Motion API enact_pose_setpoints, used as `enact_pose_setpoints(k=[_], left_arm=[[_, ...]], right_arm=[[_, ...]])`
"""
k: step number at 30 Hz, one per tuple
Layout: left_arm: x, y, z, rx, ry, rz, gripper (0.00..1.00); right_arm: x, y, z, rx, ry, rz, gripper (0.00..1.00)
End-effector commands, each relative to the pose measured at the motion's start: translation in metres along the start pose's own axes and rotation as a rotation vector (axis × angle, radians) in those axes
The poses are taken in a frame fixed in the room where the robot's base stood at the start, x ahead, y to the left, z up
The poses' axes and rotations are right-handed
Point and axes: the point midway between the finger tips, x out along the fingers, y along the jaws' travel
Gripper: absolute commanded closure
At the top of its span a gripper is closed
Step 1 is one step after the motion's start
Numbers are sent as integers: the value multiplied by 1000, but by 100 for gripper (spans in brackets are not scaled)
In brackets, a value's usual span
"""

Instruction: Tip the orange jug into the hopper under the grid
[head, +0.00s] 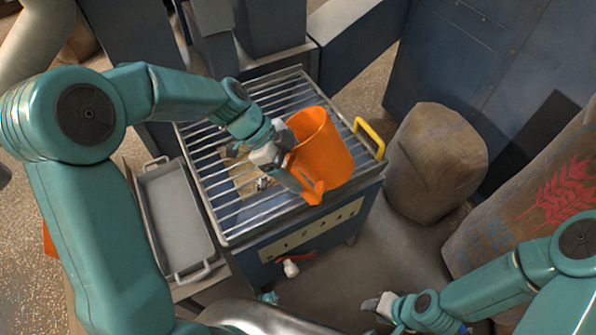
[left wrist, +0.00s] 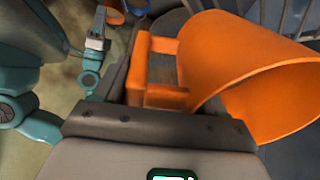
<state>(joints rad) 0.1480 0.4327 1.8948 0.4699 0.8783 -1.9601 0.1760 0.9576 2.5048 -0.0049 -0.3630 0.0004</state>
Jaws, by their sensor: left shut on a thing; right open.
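The orange jug (head: 330,155) is above the right part of the metal grid (head: 265,100) in the head view. It looks tilted; its inside is mostly hidden. My left gripper (head: 285,165) is shut on the jug's handle, which shows in the left wrist view (left wrist: 163,95) beside the jug's wide orange wall (left wrist: 265,75). The hopper (head: 345,210) is the blue box under the grid bars; a tan patch shows between the bars near my left gripper. My right gripper (head: 378,306) is open and empty at the bottom of the head view, away from the hopper.
A yellow handle (head: 369,137) stands at the hopper's right edge. A grey tray (head: 180,215) lies to the left. A brown sack (head: 437,160) and a sack with a red wheat print (head: 520,215) stand right. A red-handled fitting (head: 295,257) is on the front.

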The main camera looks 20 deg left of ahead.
Motion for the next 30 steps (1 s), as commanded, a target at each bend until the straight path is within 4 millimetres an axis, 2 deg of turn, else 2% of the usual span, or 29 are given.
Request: enact_pose_setpoints(k=[10,30], left_arm=[[7,-1,14,-11,294,7,100],[10,-1,21,-6,420,12,100]], right_arm=[[25,9,-1,0,0,0,57],[68,24,-1,0,0,0,57]])
